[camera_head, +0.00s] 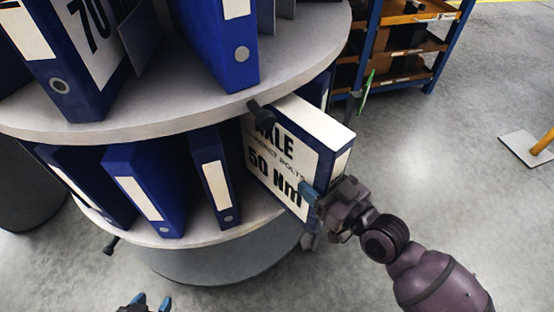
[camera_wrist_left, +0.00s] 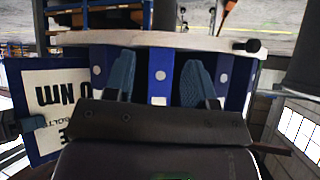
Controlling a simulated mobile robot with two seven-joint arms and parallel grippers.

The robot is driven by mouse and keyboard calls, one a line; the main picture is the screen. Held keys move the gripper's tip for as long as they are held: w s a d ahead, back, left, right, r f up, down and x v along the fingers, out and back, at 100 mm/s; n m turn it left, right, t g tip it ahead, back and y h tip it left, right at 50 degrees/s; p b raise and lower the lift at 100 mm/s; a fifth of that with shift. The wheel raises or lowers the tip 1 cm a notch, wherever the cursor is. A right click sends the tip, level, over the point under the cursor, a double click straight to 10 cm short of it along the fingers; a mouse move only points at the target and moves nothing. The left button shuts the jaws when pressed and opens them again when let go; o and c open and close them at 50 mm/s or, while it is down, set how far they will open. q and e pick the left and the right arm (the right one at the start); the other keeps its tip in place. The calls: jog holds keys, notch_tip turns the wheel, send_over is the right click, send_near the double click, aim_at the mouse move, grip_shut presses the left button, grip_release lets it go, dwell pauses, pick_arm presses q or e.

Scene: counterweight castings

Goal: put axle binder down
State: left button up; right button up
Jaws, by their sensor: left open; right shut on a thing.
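The axle binder (camera_head: 284,165) is a blue binder with a white printed face reading "50 Nm" in the head view. It stands upright at the right side of the lower round shelf (camera_head: 255,225), partly under the upper shelf. My right gripper (camera_head: 312,195) is shut on its outer edge. Whether its bottom rests on the shelf is hard to tell. In the left wrist view the binder (camera_wrist_left: 50,105) is at the left, upside down. My left gripper (camera_head: 151,301) is open and empty, low in front of the shelf; its fingers also show in the left wrist view (camera_wrist_left: 158,78).
Several blue binders stand on the lower shelf, the nearest one (camera_head: 215,180) left of the axle binder. More binders stand on the upper shelf (camera_head: 190,105). A blue rack with orange shelves (camera_head: 400,50) stands behind. The floor at right is mostly clear.

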aim_at(280, 159)
jog(key=w+a+f, duration=0.1)
jog(key=w+a, duration=0.1)
jog(key=w+a+f+b, duration=0.1)
jog(key=w+a, duration=0.2)
jog(key=w+a+f+b, duration=0.1)
jog(key=w+a, duration=0.1)
jog(key=w, duration=0.1)
jog(key=shift+w+a+f, duration=0.2)
jog(key=shift+w+a, duration=0.05)
jog(key=shift+a, duration=0.15)
jog(key=o, duration=1)
jog(key=shift+f, duration=0.2)
jog(key=o, duration=0.4)
jog(key=shift+r, duration=0.1)
jog(key=v, duration=1.2)
jog(key=shift+r+p, duration=0.1)
jog(key=shift+p, duration=0.2)
